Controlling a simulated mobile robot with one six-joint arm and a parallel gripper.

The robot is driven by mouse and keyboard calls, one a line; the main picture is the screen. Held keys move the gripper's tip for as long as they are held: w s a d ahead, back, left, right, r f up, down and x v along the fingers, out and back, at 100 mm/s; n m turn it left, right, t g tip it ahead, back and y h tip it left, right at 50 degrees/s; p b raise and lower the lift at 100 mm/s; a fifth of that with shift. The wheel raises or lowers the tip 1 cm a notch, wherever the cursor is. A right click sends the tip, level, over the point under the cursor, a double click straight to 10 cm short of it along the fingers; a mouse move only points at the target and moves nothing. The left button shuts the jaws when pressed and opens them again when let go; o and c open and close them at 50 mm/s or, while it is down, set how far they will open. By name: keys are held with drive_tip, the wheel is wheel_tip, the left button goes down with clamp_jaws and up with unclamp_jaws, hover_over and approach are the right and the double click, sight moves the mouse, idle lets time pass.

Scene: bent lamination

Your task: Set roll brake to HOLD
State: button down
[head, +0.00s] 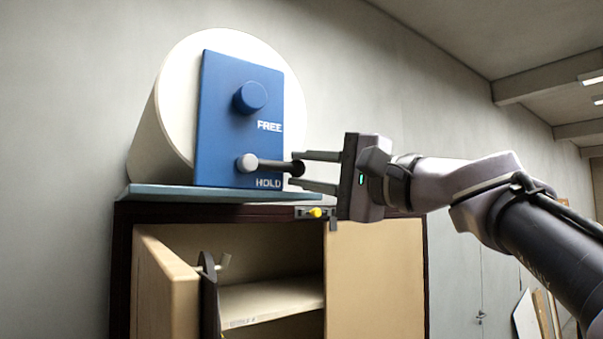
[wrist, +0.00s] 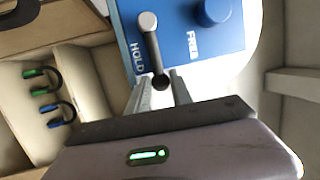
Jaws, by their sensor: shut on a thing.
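The roll brake is a blue panel (head: 222,110) on the end of a large white roll (head: 172,120). Its lever (head: 270,163) has a grey pivot on the left and a dark knob on its right end. The lever lies nearly level, pointing right, between the FREE label (head: 269,126) and the HOLD label (head: 268,183). My gripper (head: 297,169) is shut on the knob end, one finger above and one below. The wrist view also shows the lever (wrist: 153,50) running to the knob between my fingers (wrist: 160,87).
A round blue boss (head: 251,97) stands out above the lever. The roll rests on a blue-grey top (head: 160,193) over a cabinet with an open door (head: 165,285). A yellow knob (head: 316,212) sits under the top. Green- and blue-ended items (wrist: 45,92) lie inside the cabinet.

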drive_tip(key=shift+f, duration=0.1)
idle(0.3)
drive_tip(key=c, duration=1.4)
unclamp_jaws()
